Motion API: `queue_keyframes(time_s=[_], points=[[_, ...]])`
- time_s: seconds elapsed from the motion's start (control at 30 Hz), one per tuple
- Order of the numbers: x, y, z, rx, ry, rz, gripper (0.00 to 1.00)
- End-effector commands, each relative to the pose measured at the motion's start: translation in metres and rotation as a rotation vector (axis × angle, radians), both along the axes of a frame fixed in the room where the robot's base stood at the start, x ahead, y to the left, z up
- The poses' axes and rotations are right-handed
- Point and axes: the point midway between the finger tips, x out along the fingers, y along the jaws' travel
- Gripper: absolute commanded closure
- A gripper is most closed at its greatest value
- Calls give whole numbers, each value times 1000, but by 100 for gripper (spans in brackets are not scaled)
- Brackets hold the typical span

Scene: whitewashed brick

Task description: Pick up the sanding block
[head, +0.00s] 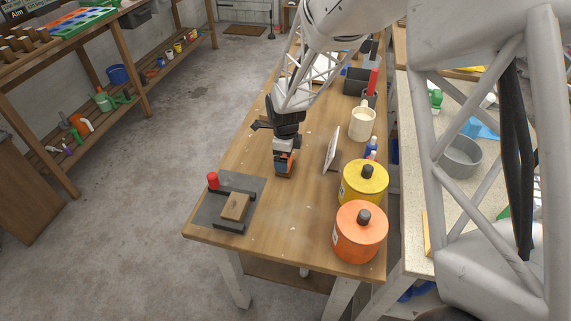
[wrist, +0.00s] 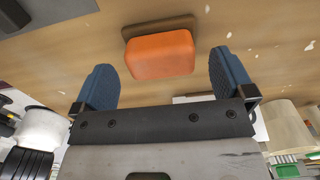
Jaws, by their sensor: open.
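The sanding block appears to be the orange block with a brown base (wrist: 160,54), lying on the wooden bench top in the wrist view. In the head view the block (head: 284,171) shows only partly, just below my gripper (head: 284,152). My gripper is open. In the wrist view its two blue fingers (wrist: 162,72) stand apart, one toward each side of the block, with clear gaps on both sides. Neither finger visibly touches it. The gap in height between fingertips and block is hard to judge.
A dark mat (head: 208,212) at the bench's near left holds a wooden block (head: 235,206) and a red-topped item (head: 213,181). Orange (head: 345,245) and yellow (head: 355,193) canisters, an upright white panel (head: 331,150) and a cream mug (head: 362,124) stand to the right.

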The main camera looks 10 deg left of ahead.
Motion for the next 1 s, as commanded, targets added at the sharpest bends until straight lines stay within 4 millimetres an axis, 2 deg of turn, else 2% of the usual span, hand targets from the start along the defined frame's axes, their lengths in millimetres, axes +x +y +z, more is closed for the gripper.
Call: queue_keyframes(time_s=[0.13, 0.3, 0.87, 1.0], points=[[0, 0, -17, -1, 2, 0, 0], [0, 0, -27, 0, 1, 0, 0], [0, 0, -28, 0, 0, 0, 0], [0, 0, -28, 0, 0, 0, 20]])
